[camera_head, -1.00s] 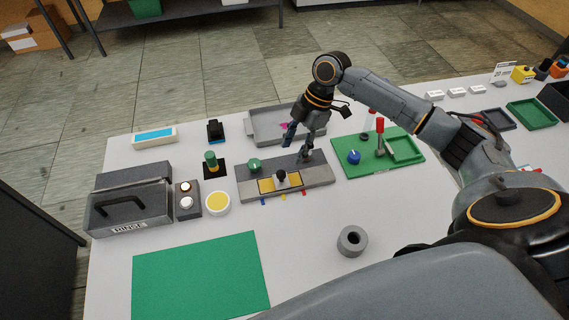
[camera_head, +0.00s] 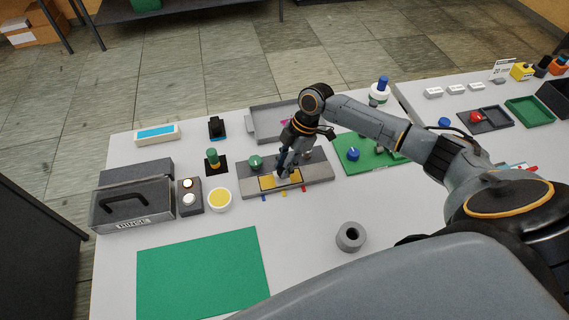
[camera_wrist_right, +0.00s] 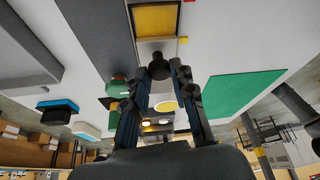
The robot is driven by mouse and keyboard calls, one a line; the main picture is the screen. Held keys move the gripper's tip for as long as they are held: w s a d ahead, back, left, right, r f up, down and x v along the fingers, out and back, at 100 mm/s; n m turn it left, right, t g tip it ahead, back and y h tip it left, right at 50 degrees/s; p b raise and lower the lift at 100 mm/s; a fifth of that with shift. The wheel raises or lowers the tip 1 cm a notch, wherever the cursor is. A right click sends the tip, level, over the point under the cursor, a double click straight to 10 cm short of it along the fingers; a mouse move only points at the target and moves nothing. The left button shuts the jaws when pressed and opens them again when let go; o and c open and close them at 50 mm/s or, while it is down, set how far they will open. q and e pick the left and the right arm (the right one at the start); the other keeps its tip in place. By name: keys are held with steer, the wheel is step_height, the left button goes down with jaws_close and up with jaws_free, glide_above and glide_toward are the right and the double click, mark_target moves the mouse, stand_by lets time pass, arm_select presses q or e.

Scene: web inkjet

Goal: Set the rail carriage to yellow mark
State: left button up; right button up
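The grey rail unit (camera_head: 318,173) lies mid-table, with a yellow panel (camera_head: 266,184) in its middle. Blue (camera_head: 263,198), yellow (camera_head: 284,194) and red (camera_head: 303,188) marks line its front edge. My right gripper (camera_head: 283,176) is low over the panel and largely hides the carriage in the head view. In the right wrist view the carriage's dark round knob (camera_wrist_right: 160,66) sits between the fingertips of my right gripper (camera_wrist_right: 160,72). The fingers are apart, with small gaps beside the knob; contact is not clear. My left gripper is out of view.
A green knob (camera_head: 256,162) is on the rail unit's left. A yellow-topped round dish (camera_head: 219,199) and a two-button box (camera_head: 189,197) stand further left. A grey tray (camera_head: 265,123) lies behind, a green board (camera_head: 352,160) right, and a grey ring (camera_head: 351,237) in front.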

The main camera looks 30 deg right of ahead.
jaws_close()
steer(key=shift+a, duration=0.2)
steer(key=o, duration=0.8)
jaws_free()
steer(key=v, duration=1.2)
